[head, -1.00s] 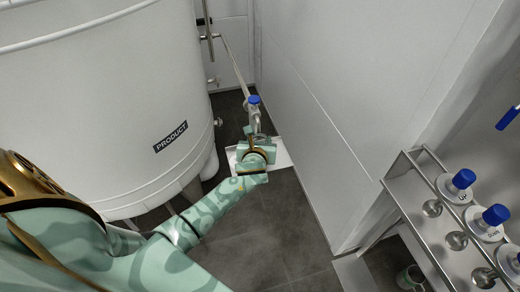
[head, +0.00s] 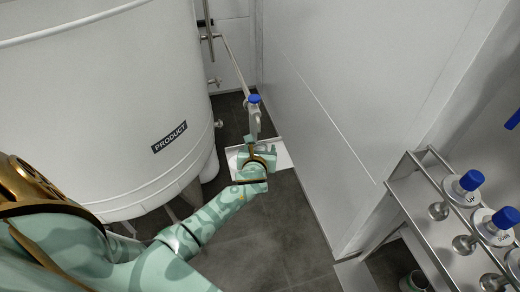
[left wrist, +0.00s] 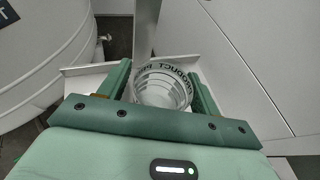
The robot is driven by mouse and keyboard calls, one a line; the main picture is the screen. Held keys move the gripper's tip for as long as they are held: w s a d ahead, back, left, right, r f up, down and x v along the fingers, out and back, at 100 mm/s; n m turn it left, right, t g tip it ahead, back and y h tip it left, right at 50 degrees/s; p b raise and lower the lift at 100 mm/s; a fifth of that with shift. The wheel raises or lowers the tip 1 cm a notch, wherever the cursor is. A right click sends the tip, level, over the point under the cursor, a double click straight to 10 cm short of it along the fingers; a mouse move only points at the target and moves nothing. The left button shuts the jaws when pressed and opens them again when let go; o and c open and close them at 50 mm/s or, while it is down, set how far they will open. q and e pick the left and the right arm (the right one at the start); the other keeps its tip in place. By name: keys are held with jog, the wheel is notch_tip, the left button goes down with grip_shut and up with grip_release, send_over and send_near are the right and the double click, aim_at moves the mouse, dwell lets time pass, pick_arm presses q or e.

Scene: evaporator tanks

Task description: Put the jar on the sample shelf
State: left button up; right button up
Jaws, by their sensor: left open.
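The jar (left wrist: 163,84), a clear round vessel with dark lettering that partly reads "PRODUCT", is between the fingers of my open left gripper (left wrist: 160,82) in the left wrist view. Whether the fingers touch it, I cannot tell. In the head view my left gripper (head: 257,153) is low beside the big tank, just below the blue-capped tap (head: 254,99), and hides the jar. A metal rack (head: 418,200) at the right, with round blue-capped fittings, may be the sample shelf; I cannot confirm this. My right gripper is not in view.
A white tray (head: 283,157) lies under my left gripper. The white tank (head: 110,90) labelled PRODUCT stands left, and a white wall panel (head: 325,110) stands right. A greenish cup-like thing (head: 412,281) sits low beneath the rack. Grey floor (head: 270,235) between is clear.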

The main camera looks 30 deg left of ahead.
pick_arm(q)
jog(key=p+v, duration=0.4)
jog(key=v, duration=0.8)
jog(key=shift+d, duration=0.1)
jog(key=s+d+f+n+g+h, duration=0.25)
jog(key=s+f+n, duration=0.35)
jog(key=s+f, duration=0.5)
jog(key=s+d+f+n+g+h, duration=0.15)
jog(key=s+f+n+g, duration=0.4)
jog(key=f, duration=0.95)
jog(key=s+f+n+g+h, duration=0.1)
jog(key=s+f+n, duration=0.3)
jog(key=s, duration=1)
jog(key=s+f+n+g+h, duration=0.1)
jog(key=s+f+n, duration=0.4)
jog(key=s+n, duration=0.6)
jog(key=s+g, duration=0.1)
jog(key=s, duration=0.2)
jog(key=shift+a, duration=0.4)
